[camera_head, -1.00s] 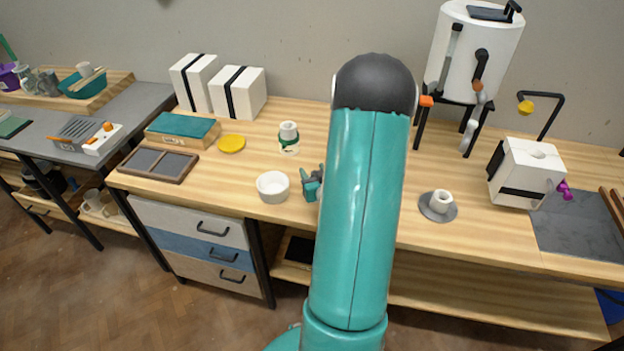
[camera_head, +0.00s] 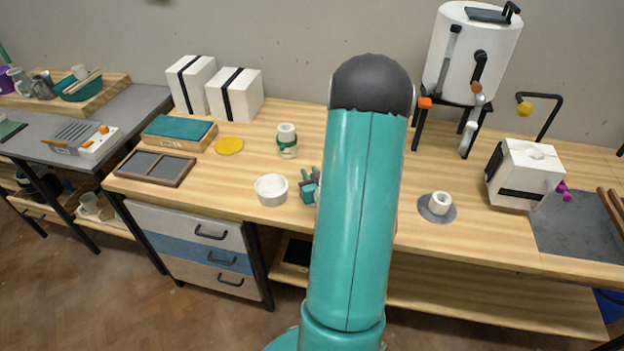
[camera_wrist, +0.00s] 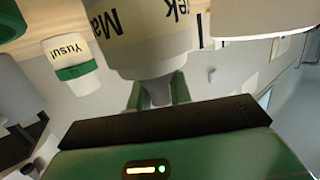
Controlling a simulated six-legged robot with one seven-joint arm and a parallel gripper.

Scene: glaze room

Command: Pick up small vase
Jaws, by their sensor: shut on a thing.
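In the wrist view, a pale vessel (camera_wrist: 140,62) with a cream name label fills the top middle and narrows to a neck between my fingers. It appears to be the small vase. My gripper (camera_wrist: 158,92) has its two green fingers shut on that neck. In the head view, my gripper (camera_head: 309,185) shows beside my arm, just right of a white bowl (camera_head: 271,190). My arm hides the vase there, and I cannot tell whether it touches the table.
A white vessel with a green band (camera_head: 287,141) stands behind the bowl; a similar one labelled "Yusuf" shows in the wrist view (camera_wrist: 72,62). A yellow disc (camera_head: 229,146) and divided tray (camera_head: 155,167) lie left. A small cup (camera_head: 440,201) stands on a grey disc to the right.

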